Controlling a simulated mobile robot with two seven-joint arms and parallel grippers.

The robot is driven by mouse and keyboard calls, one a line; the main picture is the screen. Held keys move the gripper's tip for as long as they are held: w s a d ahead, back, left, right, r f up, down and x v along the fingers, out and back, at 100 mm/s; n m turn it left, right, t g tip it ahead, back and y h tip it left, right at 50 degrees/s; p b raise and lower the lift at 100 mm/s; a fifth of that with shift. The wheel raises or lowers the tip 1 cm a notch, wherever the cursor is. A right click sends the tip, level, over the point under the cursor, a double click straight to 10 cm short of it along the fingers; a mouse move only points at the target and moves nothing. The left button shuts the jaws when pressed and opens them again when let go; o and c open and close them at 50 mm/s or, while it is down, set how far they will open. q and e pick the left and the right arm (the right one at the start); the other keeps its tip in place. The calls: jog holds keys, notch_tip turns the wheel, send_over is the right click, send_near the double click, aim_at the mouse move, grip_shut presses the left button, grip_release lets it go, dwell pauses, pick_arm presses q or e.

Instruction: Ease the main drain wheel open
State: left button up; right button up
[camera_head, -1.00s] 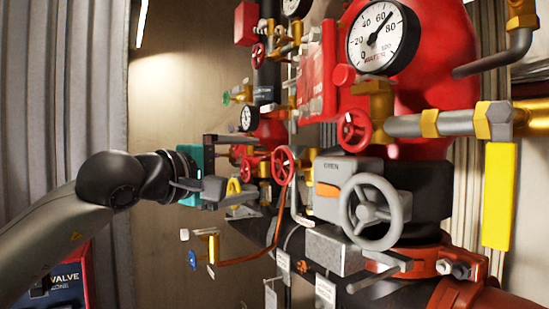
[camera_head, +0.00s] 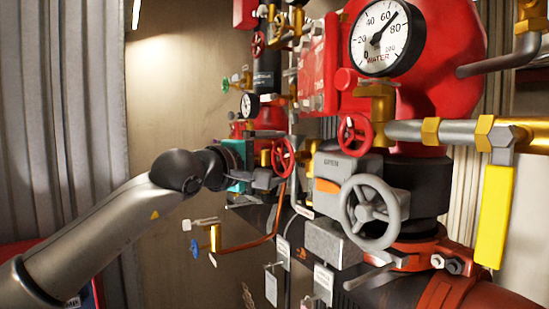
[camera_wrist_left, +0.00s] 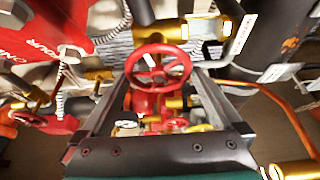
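A small red handwheel (camera_head: 283,158) stands on the brass and red pipework right of my left gripper; no readable label confirms it as the main drain wheel. My left gripper (camera_head: 268,178) is at this wheel's lower left in the head view. In the left wrist view, the fingers of my left gripper (camera_wrist_left: 158,76) are spread apart. A red handwheel (camera_wrist_left: 158,68) shows in the gap between their tips, with its hub and spokes facing the camera. I cannot tell whether the fingers touch its rim. My right gripper is not in view.
A larger grey handwheel (camera_head: 374,212) on a gearbox and another red handwheel (camera_head: 355,134) stand to the right. A copper tube (camera_head: 262,243) curves below the gripper. A water gauge (camera_head: 385,38) is above. Hanging tags (camera_head: 271,288) are below. Open room lies left, before the wall.

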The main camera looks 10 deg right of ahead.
pick_arm(q)
jog(key=c, duration=0.9)
jog(key=shift+o, duration=0.2)
jog(key=shift+n, duration=0.4)
jog(key=shift+n+y+b, duration=0.3)
jog(key=shift+n+b, duration=0.1)
jog(key=shift+n, duration=0.1)
jog(key=shift+n+g, duration=0.4)
jog(key=shift+n, duration=0.2)
jog(key=shift+n+g+y, duration=0.3)
jog(key=shift+n+g, duration=0.2)
jog(key=shift+n, duration=0.5)
jog(key=shift+f+n+g+p, duration=0.2)
jog(key=shift+n+g+p, duration=0.5)
jog(key=shift+n, duration=0.4)
